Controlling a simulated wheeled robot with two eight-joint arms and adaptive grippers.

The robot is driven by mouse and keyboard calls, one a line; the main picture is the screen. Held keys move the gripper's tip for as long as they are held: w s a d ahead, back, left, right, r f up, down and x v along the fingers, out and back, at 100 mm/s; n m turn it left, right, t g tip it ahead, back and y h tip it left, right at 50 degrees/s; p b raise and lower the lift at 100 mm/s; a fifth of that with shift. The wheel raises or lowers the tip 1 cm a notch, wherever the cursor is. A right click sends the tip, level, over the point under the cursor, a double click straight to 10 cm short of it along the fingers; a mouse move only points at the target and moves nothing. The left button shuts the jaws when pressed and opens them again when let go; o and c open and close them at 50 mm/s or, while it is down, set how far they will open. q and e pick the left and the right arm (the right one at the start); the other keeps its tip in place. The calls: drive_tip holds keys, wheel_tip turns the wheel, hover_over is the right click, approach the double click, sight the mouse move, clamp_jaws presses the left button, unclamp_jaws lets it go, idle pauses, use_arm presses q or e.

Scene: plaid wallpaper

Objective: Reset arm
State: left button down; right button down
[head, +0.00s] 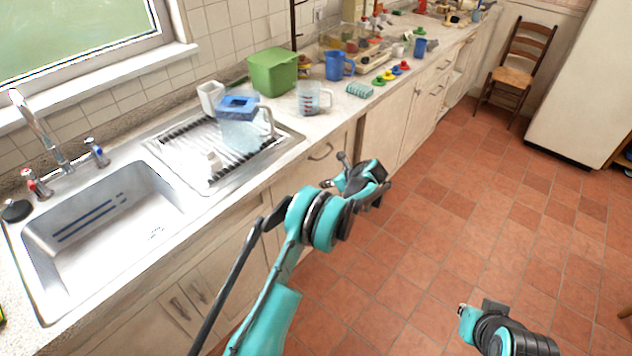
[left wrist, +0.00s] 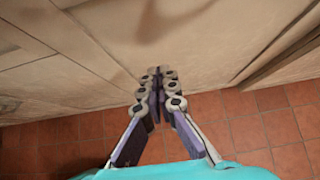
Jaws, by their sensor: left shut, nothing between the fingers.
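My left arm, teal and black, reaches up from the bottom of the head view. Its gripper (head: 343,170) is in front of the counter's cabinet doors, over the floor side. In the left wrist view the left gripper (left wrist: 160,74) has its fingers together with nothing between them, facing a pale cabinet front (left wrist: 130,40). My right arm (head: 500,330) shows only in part at the bottom right of the head view, over the tiled floor. The state of its fingers cannot be made out.
The counter holds a sink (head: 100,225), a drainer with a blue-lidded jug (head: 240,125), a green bin (head: 272,72), a measuring jug (head: 308,98) and a blue mug (head: 338,65). A wooden chair (head: 515,75) stands at the back. The red tiled floor (head: 440,210) is clear.

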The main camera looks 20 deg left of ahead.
use_arm(q)
drive_tip(key=shift+p+v, duration=0.55)
drive_tip(key=shift+v, duration=1.85)
